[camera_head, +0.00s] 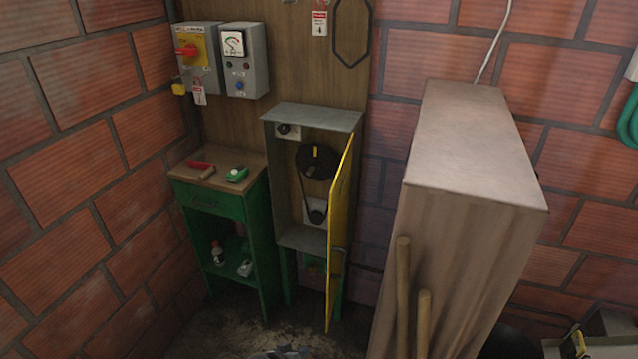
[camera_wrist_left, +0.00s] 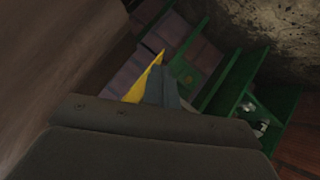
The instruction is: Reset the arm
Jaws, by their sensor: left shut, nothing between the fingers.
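My left gripper shows in the left wrist view (camera_wrist_left: 166,72) as a dark body with narrow grey fingers close together, shut and empty. Behind the fingers are the yellow door and green furniture, apart from them as far as I can tell. In the head view, only a small grey shape (camera_head: 284,353) shows at the bottom edge; I cannot tell for sure what it is. My right gripper is not in view.
A grey cabinet (camera_head: 318,116) with its yellow door (camera_head: 341,230) open stands by the back wall. Left is a green cabinet (camera_head: 212,208) with tools on top. A tall pale box (camera_head: 474,150) with wooden handles (camera_head: 402,290) blocks the right. Some floor shows at bottom centre.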

